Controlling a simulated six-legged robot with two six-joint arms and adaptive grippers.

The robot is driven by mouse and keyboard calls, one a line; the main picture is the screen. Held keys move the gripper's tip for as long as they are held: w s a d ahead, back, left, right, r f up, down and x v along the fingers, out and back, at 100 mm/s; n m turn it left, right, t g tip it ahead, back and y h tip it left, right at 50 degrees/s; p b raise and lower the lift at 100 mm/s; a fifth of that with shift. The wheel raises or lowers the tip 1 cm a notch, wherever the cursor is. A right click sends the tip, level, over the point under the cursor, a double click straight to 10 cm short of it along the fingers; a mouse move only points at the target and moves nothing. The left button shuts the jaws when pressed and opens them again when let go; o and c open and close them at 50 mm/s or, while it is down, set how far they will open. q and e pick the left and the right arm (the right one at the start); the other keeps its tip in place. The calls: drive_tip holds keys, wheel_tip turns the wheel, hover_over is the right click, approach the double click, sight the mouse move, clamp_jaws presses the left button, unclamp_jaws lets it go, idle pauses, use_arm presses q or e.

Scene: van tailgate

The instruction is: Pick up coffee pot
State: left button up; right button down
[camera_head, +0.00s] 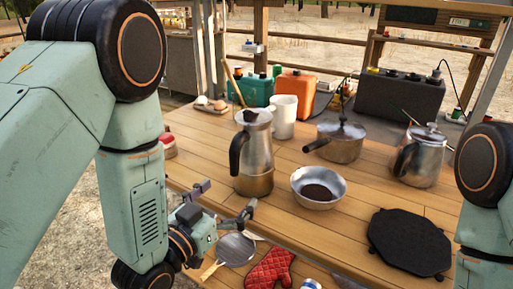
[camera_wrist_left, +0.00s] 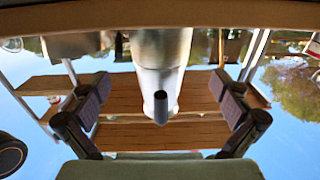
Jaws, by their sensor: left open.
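A tall silver coffee pot (camera_head: 253,165) with a black handle stands upright on the wooden table (camera_head: 345,215), left of centre in the head view. My left gripper (camera_head: 226,199) is open and empty at the table's near left edge, in front of the pot and low beside its base. In the left wrist view, which looks upside down, the pot (camera_wrist_left: 160,55) lies between the two spread fingers, with its dark handle towards me and a visible gap on each side. A second silver pot (camera_head: 425,163) with a dark handle stands further right. My right gripper is outside the frames.
A metal bowl (camera_head: 318,188) sits close right of the pot, with a lidded saucepan (camera_head: 341,142) behind it. A white mug (camera_head: 284,115) stands behind the pot. A red mitt (camera_head: 270,270) and a black griddle plate (camera_head: 408,242) lie in front.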

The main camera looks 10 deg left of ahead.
sight(243, 175)
use_arm(q)
drive_tip(key=shift+w+d+r, duration=0.25)
drive_tip(key=shift+w+d, duration=0.4)
drive_tip(key=shift+w, duration=0.2)
drive_tip(key=x, duration=0.1)
drive_tip(key=b+x, duration=0.1)
drive_tip(key=x, duration=0.3)
drive_tip(key=shift+w+a+r, duration=0.1)
drive_tip(key=shift+a+r, duration=0.2)
drive_tip(key=shift+r, duration=0.05)
drive_tip(key=shift+w+d, duration=0.25)
drive_tip(key=shift+w, duration=0.15)
drive_tip(key=shift+a, duration=0.15)
